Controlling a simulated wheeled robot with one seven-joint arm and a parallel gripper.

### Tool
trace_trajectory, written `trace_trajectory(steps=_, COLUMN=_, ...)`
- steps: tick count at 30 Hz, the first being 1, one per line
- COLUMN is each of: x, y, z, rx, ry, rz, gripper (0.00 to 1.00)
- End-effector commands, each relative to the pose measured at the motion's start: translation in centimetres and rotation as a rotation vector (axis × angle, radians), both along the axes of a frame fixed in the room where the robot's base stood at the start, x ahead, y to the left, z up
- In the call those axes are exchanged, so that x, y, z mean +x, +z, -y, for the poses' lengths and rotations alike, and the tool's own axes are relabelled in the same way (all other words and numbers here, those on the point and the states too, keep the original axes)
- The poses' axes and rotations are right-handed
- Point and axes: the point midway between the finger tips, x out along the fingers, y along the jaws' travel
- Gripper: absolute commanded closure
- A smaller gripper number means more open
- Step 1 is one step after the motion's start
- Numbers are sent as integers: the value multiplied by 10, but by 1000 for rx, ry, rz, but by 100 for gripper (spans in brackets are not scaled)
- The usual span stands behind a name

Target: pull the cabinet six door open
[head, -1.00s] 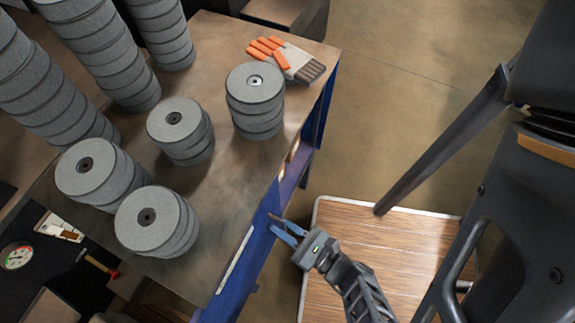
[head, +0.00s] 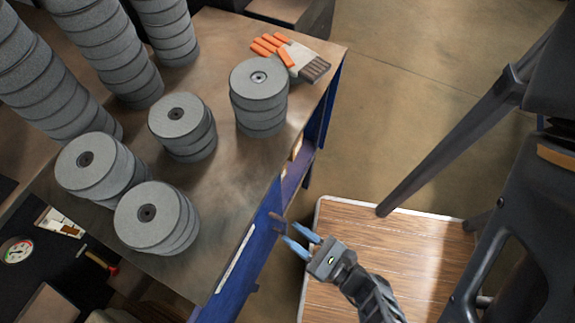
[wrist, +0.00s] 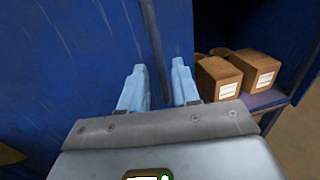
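The blue cabinet (head: 238,280) is under the workbench, seen steeply from above in the head view. A small brownish bar (head: 277,216) sticks out from its front near my fingers. In the wrist view a blue panel (wrist: 70,60) fills the left, with a dark upright edge or bar (wrist: 152,45) running down toward the space between my fingers. My gripper (head: 298,240) is open, with its two light blue fingers apart and nothing seen held. It is just to the right of the cabinet front; in the wrist view (wrist: 158,88) I cannot tell whether it touches.
An open bay holds cardboard boxes (wrist: 222,78) at the right of the wrist view. Grey flap discs (head: 258,95) stand in stacks on the workbench (head: 225,190). A wooden-topped surface (head: 425,250) lies below my arm. Floor (head: 410,100) is clear at the upper middle.

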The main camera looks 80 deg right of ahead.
Motion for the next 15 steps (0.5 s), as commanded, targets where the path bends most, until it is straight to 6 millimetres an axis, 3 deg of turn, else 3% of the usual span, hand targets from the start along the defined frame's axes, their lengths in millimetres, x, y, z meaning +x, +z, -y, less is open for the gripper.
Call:
trace_trajectory(steps=6, x=-28, y=-1, z=-14, rx=0, ry=2, rz=0, gripper=69)
trace_trajectory(steps=15, x=-37, y=0, z=-18, rx=-1, ry=1, rz=0, gripper=69)
